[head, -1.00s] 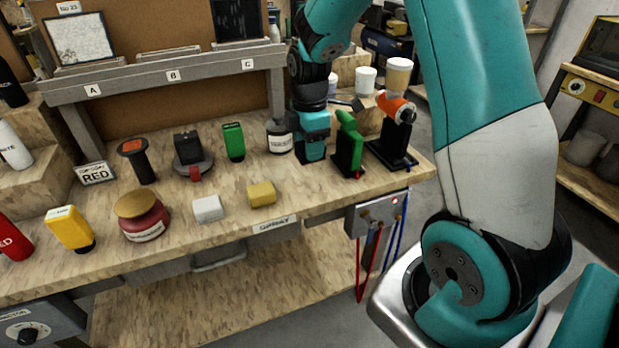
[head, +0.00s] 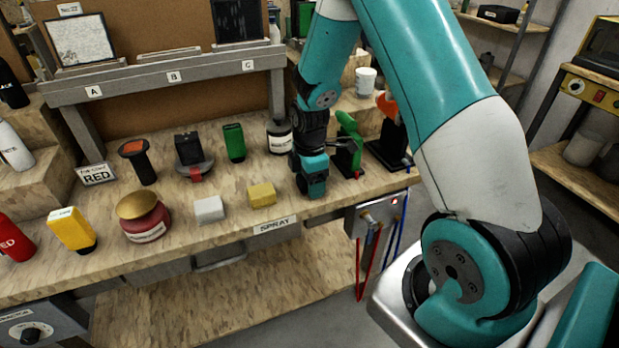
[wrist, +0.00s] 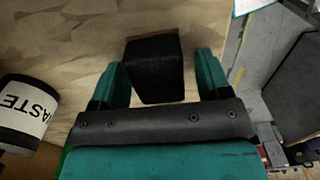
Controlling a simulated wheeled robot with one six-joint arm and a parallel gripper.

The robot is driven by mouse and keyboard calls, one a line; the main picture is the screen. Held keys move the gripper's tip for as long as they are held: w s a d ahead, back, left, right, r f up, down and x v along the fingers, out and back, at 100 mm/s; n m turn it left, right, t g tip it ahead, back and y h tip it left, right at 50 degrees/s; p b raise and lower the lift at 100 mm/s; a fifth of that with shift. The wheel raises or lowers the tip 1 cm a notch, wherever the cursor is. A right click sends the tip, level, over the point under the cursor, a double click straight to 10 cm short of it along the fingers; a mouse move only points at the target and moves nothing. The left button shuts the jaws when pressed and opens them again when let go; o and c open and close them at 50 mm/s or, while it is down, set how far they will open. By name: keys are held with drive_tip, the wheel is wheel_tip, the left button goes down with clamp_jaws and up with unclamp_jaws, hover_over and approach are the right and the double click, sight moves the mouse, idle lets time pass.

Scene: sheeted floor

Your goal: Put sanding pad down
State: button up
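The sanding pad (wrist: 155,70), a black block with a thin brown strip along one edge, lies between my gripper's teal fingers in the wrist view. My gripper (wrist: 162,72) appears open around it: the left finger is close to the pad, and a narrow gap shows at the right finger. Whether the pad's underside touches the bench cannot be told for certain. In the head view, my gripper (head: 312,188) points down low over the wooden bench (head: 230,195), near its front edge and right of the yellow block. The pad is hidden there.
A white jar marked WASTE (wrist: 27,112) stands left of my gripper in the wrist view. A yellow block (head: 262,194) and a white block (head: 209,209) lie to the left. A green tool (head: 351,128) on a black stand is close on the right.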

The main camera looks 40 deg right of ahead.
drive_tip(key=shift+w+b, duration=0.1)
drive_tip(key=shift+b, duration=0.3)
wheel_tip(320, 180, up, 17)
drive_tip(key=b, duration=0.1)
drive_tip(key=s+a+r+m+y, duration=0.2)
drive_tip(key=s+a+m, duration=0.2)
drive_tip(key=s+a, duration=0.7)
drive_tip(key=s+a+r+m+y, duration=0.2)
drive_tip(key=s+a+r+m, duration=0.1)
drive_tip(key=s+a, duration=0.8)
drive_tip(key=shift+s+a+m, duration=0.15)
drive_tip(key=shift+a+m, duration=0.05)
drive_tip(key=shift+m, duration=0.2)
drive_tip(key=shift+o, duration=0.4)
